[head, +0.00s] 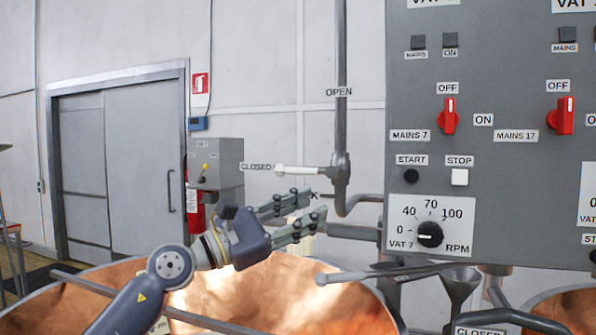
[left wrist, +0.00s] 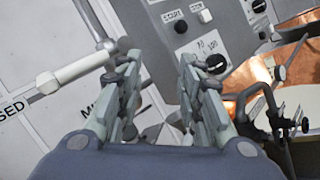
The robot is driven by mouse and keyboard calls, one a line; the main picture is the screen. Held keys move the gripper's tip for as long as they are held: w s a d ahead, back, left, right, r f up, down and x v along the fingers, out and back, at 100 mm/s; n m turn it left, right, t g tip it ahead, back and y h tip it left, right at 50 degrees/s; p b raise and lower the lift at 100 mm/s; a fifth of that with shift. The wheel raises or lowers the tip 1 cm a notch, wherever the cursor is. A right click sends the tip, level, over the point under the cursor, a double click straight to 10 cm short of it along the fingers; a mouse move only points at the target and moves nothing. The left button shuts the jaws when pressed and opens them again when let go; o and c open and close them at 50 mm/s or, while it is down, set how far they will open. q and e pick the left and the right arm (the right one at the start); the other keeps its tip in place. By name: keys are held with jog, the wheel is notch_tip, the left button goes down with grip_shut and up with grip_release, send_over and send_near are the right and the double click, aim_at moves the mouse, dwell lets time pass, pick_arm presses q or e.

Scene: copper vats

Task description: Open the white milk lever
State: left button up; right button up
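The white milk lever (head: 300,170) is a white handle on a grey valve on the vertical pipe (head: 341,80). It lies level, pointing left to the CLOSED label (head: 256,167); the OPEN label (head: 339,92) is above the valve. My left gripper (head: 317,203) is open and empty, just below the lever in the head view, with its fingers pointing right. In the left wrist view the lever (left wrist: 75,72) lies left of my left gripper (left wrist: 158,62), outside its fingers. No touch shows. My right gripper is not in view.
A grey control panel (head: 430,115) with red switches and a dial stands at the right. A copper vat (head: 270,290) lies below my left arm. A grey lever with a round end (head: 370,275) and a funnel (head: 461,285) are at the lower right.

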aim_at(294, 171)
pick_arm(q)
jog(key=w+a+r+m+t+y, duration=0.2)
jog(key=w+a+r+m+y, duration=0.1)
jog(key=a+r+m+y, duration=0.45)
jog(key=shift+n+y, duration=0.25)
jog(key=shift+n, duration=0.2)
jog(key=p+x, duration=0.1)
jog(key=x, duration=0.2)
jog(key=p+x, duration=0.2)
jog(key=x, duration=0.1)
jog(key=p+x, duration=0.2)
jog(key=x, duration=0.1)
jog(key=shift+w+r, duration=0.2)
jog(key=shift+r, duration=0.05)
jog(key=shift+w+d+f, duration=0.25)
jog(key=shift+w+d, duration=0.05)
jog(key=shift+w, duration=0.1)
grip_shut()
